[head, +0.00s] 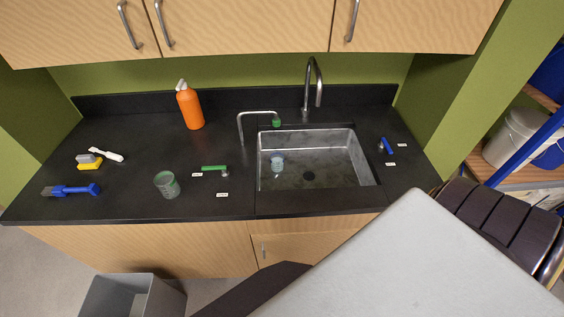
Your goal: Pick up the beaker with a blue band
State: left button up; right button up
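A small clear beaker with a bluish band (277,163) stands inside the metal sink (335,170), near its left wall. A second, larger-looking beaker with a greenish band (166,184) stands on the black counter (120,195) near the front edge, left of the sink. Neither of my grippers shows in the head view. Large grey and dark parts at the lower right, likely mine, cover the floor and part of the cabinet front.
An orange bottle (190,107) stands at the back. Brushes and a blue tool (72,190) lie left. Wall cabinets (240,25) overhang. A grey bin (130,296) stands below.

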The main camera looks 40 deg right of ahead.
aim_at(277, 157)
jog(key=l+z, duration=0.4)
jog(key=i+l+z, duration=0.1)
jog(key=l+z, duration=0.25)
jog(key=i+l+z, duration=0.15)
jog(key=l+z, duration=0.25)
jog(key=i+l+z, duration=0.15)
jog(key=l+z, duration=0.25)
jog(key=j, duration=0.1)
